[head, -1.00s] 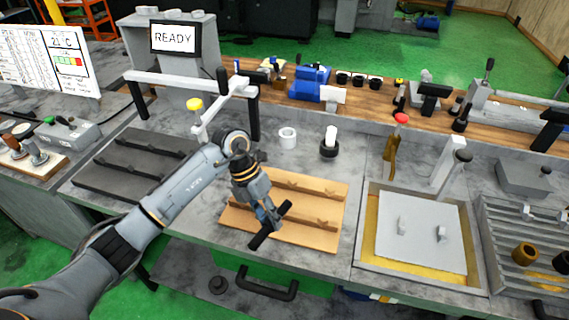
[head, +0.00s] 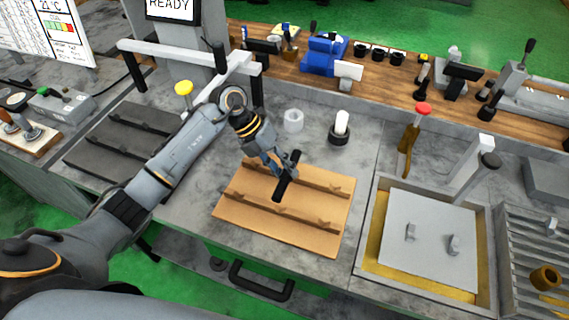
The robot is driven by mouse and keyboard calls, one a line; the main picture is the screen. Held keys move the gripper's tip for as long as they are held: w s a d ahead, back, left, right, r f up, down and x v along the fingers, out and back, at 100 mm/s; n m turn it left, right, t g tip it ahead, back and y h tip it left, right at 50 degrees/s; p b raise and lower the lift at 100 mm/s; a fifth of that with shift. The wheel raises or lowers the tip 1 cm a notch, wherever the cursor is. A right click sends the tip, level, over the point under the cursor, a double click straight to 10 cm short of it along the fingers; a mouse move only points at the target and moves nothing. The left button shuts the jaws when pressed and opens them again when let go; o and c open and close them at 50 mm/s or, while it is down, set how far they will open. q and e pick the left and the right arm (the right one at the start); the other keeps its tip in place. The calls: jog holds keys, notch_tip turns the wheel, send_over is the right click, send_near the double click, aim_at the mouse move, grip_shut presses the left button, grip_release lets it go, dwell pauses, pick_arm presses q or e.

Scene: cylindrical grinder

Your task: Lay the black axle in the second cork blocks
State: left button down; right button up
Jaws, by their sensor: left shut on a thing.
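The black axle (head: 286,178) is a short dark rod in the grip of my left gripper (head: 281,170), which is shut on it. It lies over the tan cork board (head: 240,216), slanted across the board's rows of notched cork blocks (head: 300,211). Whether the axle touches a block or hangs above it I cannot tell. The gripper hides part of the board's back row. My right gripper is not in view.
A dark notched rack (head: 110,148) lies left of my arm. A white ring (head: 293,121) and a white cylinder in a black base (head: 340,128) stand behind the board. A yellow-lined tray (head: 369,246) is at right. A white rail frame (head: 180,57) stands behind my arm.

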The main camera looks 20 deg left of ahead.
pick_arm(q)
notch_tip(320, 180, down, 2)
jog(key=shift+f+b, duration=0.1)
jog(key=shift+b, duration=0.5)
jog(key=f+b, duration=0.1)
jog(key=f, duration=0.1)
jog(key=f+b, duration=0.1)
jog(key=shift+w+f+b, duration=0.2)
jog(key=shift+f+b, duration=0.15)
jog(key=shift+f, duration=0.05)
jog(key=shift+f+b, duration=0.45)
jog(key=shift+f, duration=0.25)
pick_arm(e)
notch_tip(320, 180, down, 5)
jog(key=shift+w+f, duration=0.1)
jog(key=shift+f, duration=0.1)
